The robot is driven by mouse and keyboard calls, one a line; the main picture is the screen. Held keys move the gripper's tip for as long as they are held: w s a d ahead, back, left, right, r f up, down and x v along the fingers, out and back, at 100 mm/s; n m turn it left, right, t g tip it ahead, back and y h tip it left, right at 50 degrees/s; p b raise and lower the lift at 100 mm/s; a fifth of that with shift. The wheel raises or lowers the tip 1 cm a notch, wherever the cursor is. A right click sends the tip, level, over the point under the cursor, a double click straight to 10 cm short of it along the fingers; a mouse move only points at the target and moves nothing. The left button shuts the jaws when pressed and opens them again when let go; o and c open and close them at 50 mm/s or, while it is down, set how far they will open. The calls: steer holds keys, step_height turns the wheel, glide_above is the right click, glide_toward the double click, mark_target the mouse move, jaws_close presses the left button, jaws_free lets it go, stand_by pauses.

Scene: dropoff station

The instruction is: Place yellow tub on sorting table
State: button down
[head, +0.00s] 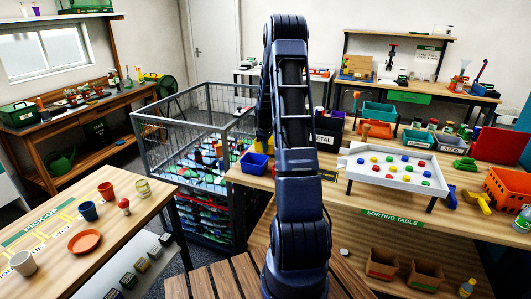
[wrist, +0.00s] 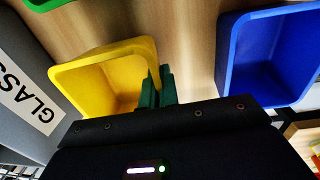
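The yellow tub (wrist: 100,82) is in the wrist view, open side facing the camera, over the wood top of the sorting table (wrist: 188,35). My gripper (wrist: 158,88) has its green fingers on both sides of the tub's right wall, one inside and one outside, and looks shut on it. Whether the tub's base touches the table is hidden. In the head view my arm covers the gripper and most of the tub; a bit of yellow (head: 263,142) shows left of the arm. The sorting table's labelled front edge (head: 440,226) is right of the arm.
A blue tub (wrist: 268,62) stands right of the yellow one. A grey box marked GLASS (wrist: 28,85) is close on the left, and a green tub (wrist: 42,3) is at the top. A white tray (head: 400,187) with coloured pieces stands farther right; a wire cage (head: 190,125) is left.

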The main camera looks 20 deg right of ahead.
steer(key=shift+f, duration=1.2)
steer(key=shift+f, duration=0.1)
steer(key=c, duration=1.7)
jaws_free()
step_height(320, 180, up, 12)
steer(key=s+a+r+m, duration=0.2)
steer(key=s+a+r, duration=0.6)
steer(key=r, duration=0.4)
steer(key=s+a+r+m+t, duration=0.1)
steer(key=s+a+r, duration=0.2)
steer(key=s, duration=0.3)
steer(key=s+a+r+m+t, duration=0.1)
steer(key=s+a+r, duration=0.1)
steer(key=s+r, duration=0.3)
steer(key=s+a+m, duration=0.1)
steer(key=s+a, duration=0.1)
steer(key=s, duration=0.5)
steer(key=s+a+m+t, duration=0.1)
steer(key=s+a+m, duration=0.1)
steer(key=s, duration=0.6)
steer(key=s+a+m+t, duration=0.1)
steer(key=s+a+m, duration=0.1)
steer(key=s, duration=0.6)
steer(key=shift+s+a+y, duration=0.2)
steer(key=shift+a+y, duration=0.1)
steer(key=shift+a, duration=0.2)
